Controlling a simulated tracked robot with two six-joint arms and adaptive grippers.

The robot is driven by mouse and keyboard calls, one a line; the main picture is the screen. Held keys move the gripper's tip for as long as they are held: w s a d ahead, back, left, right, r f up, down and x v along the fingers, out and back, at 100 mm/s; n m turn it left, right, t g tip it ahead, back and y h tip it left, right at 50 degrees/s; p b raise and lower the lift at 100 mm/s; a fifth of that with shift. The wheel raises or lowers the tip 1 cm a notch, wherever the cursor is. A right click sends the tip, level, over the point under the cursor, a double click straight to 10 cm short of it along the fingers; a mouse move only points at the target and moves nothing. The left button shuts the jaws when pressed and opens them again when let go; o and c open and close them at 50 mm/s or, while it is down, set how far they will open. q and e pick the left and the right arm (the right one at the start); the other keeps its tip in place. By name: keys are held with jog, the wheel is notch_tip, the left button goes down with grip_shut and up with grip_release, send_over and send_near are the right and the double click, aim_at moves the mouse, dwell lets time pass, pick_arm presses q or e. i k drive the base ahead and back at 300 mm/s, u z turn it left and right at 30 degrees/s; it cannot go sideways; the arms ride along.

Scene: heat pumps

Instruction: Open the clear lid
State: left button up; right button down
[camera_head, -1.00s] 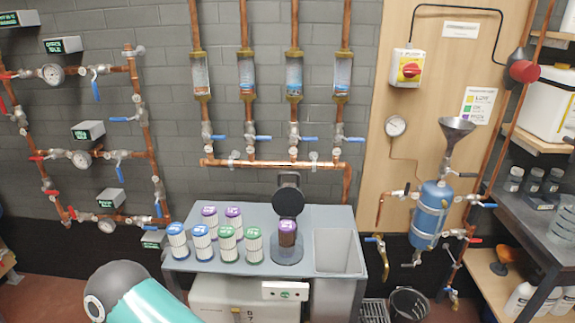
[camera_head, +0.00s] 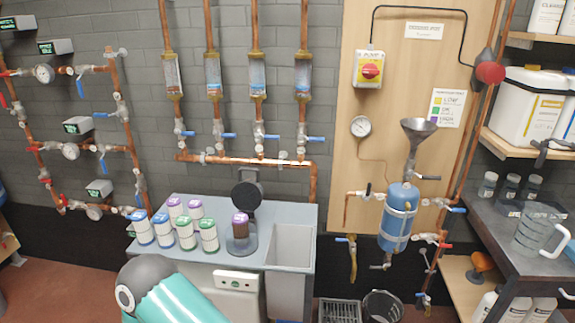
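On the grey bench (camera_head: 290,222), a purple-topped filter (camera_head: 240,226) stands inside a clear round housing (camera_head: 243,243). A dark round disc (camera_head: 246,196) stands upright on a mount just behind it. I cannot tell whether this disc is the clear lid, and no other clear lid can be made out for certain. A teal and grey link of my arm (camera_head: 170,296) shows at the bottom left, in front of the bench. Neither gripper is in view.
Several filters with blue, green and purple tops (camera_head: 186,233) crowd the bench left of the housing. A grey basin (camera_head: 292,245) is at its right. Copper pipes with valves (camera_head: 245,160) run behind. A clear jug (camera_head: 537,232) stands on the right-hand counter (camera_head: 490,225).

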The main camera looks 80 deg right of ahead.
aim_at(247, 196)
jog(key=z, duration=0.1)
jog(key=k, duration=1.2)
jog(key=z, duration=1.05)
jog(key=i, duration=1)
jog(key=z, duration=0.05)
